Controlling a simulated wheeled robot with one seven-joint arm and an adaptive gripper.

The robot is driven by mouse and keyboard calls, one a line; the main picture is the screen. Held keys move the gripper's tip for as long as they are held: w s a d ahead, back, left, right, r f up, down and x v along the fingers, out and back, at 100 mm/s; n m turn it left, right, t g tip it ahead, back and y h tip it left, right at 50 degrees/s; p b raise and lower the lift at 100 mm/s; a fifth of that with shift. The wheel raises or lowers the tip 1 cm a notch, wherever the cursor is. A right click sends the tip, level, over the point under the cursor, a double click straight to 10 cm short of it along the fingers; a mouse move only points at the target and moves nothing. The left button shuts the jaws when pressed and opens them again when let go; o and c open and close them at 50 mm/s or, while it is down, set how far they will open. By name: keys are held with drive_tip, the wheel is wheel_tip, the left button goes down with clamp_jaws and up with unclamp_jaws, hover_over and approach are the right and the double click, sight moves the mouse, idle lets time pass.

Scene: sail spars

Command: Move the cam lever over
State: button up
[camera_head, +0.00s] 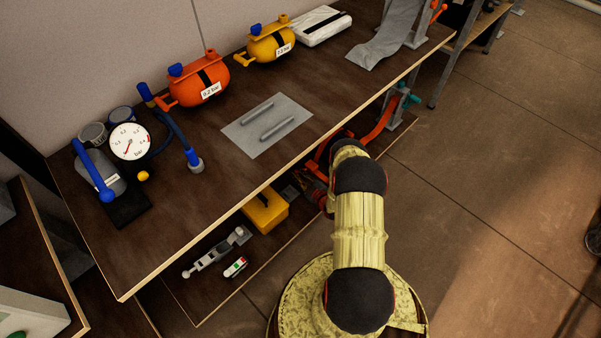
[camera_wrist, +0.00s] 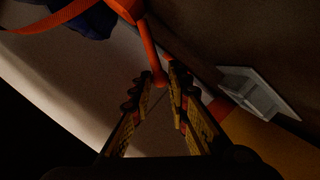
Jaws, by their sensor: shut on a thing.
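The orange cam lever (camera_wrist: 149,48) is a straight rod in the wrist view, running down from an orange body (camera_wrist: 126,8) at the top edge. An orange strap (camera_wrist: 52,17) leads off to the left from it. My gripper (camera_wrist: 160,82) is shut on the lower end of the lever, with one finger on each side. In the head view my arm reaches down beside the shelf edge, and its own links hide most of the gripper and the lever. An orange strap (camera_head: 383,122) shows there, running up toward a grey bracket.
The upper shelf (camera_head: 150,245) overhangs the work spot. On the lower shelf are a yellow box (camera_head: 265,211), a grey tool (camera_head: 217,252) and a small level (camera_head: 235,267). Dark blue cloth (camera_wrist: 92,22) lies near the strap. Open floor (camera_head: 490,200) is at the right.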

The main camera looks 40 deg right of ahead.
drive_tip(key=shift+a+f, duration=0.2)
drive_tip(key=shift+a, duration=0.05)
drive_tip(key=shift+f, duration=0.1)
drive_tip(key=shift+a+f, duration=0.35)
drive_tip(key=shift+f, duration=0.45)
drive_tip(key=o, duration=0.9)
drive_tip(key=shift+o, duration=0.2)
drive_tip(key=v, duration=1.2)
